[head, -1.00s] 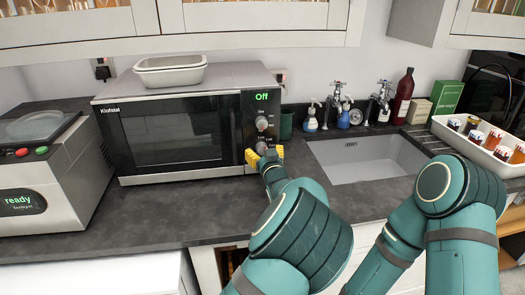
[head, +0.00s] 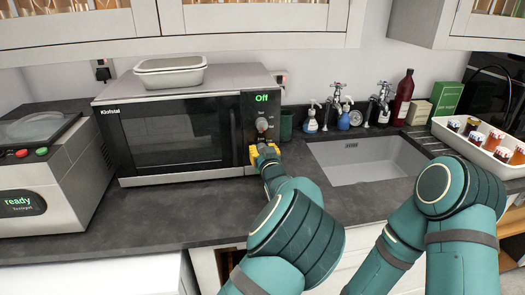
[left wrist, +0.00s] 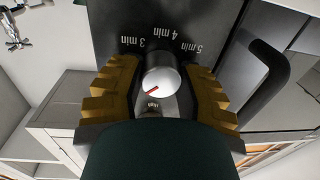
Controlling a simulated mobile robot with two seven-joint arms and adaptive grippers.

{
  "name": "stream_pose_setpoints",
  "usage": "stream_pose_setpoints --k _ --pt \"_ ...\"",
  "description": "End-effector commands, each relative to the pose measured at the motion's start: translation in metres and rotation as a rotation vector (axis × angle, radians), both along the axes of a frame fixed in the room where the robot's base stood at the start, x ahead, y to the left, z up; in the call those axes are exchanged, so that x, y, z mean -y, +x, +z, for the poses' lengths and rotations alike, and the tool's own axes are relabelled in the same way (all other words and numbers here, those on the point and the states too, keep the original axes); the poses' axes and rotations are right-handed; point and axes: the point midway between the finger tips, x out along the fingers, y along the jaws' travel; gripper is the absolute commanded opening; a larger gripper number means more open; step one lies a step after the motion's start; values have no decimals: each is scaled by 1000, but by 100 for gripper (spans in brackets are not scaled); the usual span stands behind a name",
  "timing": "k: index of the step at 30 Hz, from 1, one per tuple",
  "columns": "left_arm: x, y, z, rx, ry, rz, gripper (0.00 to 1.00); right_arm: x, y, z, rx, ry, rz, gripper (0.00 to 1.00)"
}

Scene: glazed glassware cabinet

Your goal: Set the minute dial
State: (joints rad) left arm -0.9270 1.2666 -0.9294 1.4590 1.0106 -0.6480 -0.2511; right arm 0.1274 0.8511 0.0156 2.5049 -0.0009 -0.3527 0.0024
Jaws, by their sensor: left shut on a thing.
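The black and silver microwave (head: 176,132) stands on the counter, its display showing green "Off". The minute dial (left wrist: 162,75) is a round silver knob with a red mark, ringed by upside-down labels "3 min", "4 min" and "5 min" in the left wrist view. The red mark points to the lower left there. My left gripper (left wrist: 160,88) has its yellow fingers on either side of the knob, shut on it. In the head view my left gripper (head: 264,153) is at the lower control panel and hides this dial. My right gripper is out of view.
Another silver knob (head: 262,124) sits higher on the panel. A white dish (head: 170,75) rests on the microwave. A sink (head: 368,160) and a tray of jars (head: 470,152) lie to the right. A grey appliance reading "ready" (head: 22,203) stands left.

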Motion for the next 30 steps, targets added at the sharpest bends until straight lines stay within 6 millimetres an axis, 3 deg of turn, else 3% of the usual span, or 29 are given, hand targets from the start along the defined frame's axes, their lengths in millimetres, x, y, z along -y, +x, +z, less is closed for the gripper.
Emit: stream_pose_setpoints --k 8,30 --pt "1 1 3 -16 114 -1 0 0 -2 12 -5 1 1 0" --pt "2 1 2 -107 663 -1 0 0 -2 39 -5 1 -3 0"
